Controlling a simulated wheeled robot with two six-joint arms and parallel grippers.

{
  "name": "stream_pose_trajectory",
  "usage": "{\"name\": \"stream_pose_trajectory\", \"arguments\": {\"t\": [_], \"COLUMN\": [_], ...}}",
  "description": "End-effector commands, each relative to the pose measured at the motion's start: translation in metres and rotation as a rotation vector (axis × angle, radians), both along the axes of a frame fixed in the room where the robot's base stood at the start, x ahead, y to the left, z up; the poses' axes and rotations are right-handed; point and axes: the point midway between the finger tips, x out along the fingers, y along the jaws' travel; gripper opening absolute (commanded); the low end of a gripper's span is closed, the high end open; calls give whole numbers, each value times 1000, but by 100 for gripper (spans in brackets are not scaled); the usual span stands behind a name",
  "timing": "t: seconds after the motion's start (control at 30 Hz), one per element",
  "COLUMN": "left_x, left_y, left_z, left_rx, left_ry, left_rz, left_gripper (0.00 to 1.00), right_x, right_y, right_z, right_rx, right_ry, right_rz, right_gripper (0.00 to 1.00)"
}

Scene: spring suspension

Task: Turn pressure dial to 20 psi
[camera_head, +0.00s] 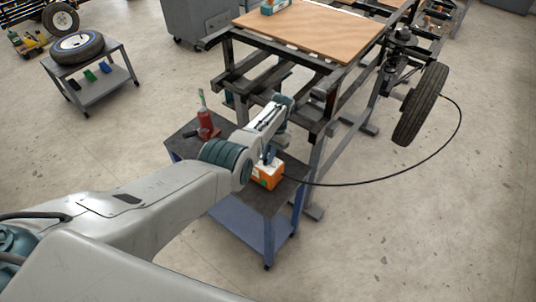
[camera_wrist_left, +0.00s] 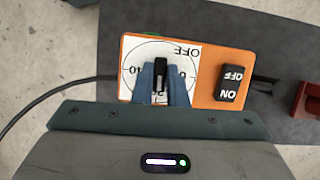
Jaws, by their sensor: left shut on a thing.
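The orange pressure unit (camera_head: 267,174) sits on the dark top of a small cart, in the middle of the head view. In the left wrist view the orange unit (camera_wrist_left: 208,62) has a white dial face (camera_wrist_left: 185,52) with numbers and the word OFF, seen upside down. A black dial knob (camera_wrist_left: 161,76) stands in the dial's middle. My left gripper (camera_wrist_left: 162,88) is shut on the knob, one finger on each side. The fingers hide part of the scale, so the exact setting cannot be read. My right gripper is not in view.
A black ON/OFF rocker switch (camera_wrist_left: 231,83) is beside the dial. A black hose (camera_head: 400,176) runs from the unit to a wheel (camera_head: 420,104) on the metal frame. A red jack (camera_head: 206,124) stands on the cart (camera_head: 252,228) behind the unit. Open floor lies to the right.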

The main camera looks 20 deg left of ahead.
Motion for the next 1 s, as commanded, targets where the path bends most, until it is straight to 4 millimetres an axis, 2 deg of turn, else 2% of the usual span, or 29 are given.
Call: {"name": "stream_pose_trajectory", "arguments": {"t": [0.6, 0.63, 0.73, 1.0], "left_x": [0, 0, 0, 0], "left_y": [-1, -1, -1, -1], "left_z": [0, 0, 0, 1], "left_rx": [-1, -1, -1, 0], "left_ry": [-2, -2, -2, -1], "left_rz": [-41, -41, -41, -41], "left_gripper": [0, 16, 35, 35], "right_x": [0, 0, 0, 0], "right_y": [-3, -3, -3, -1], "right_z": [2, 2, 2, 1], "right_rx": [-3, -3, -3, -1], "right_ry": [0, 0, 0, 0], "right_rz": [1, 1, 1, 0], "right_gripper": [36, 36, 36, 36]}}
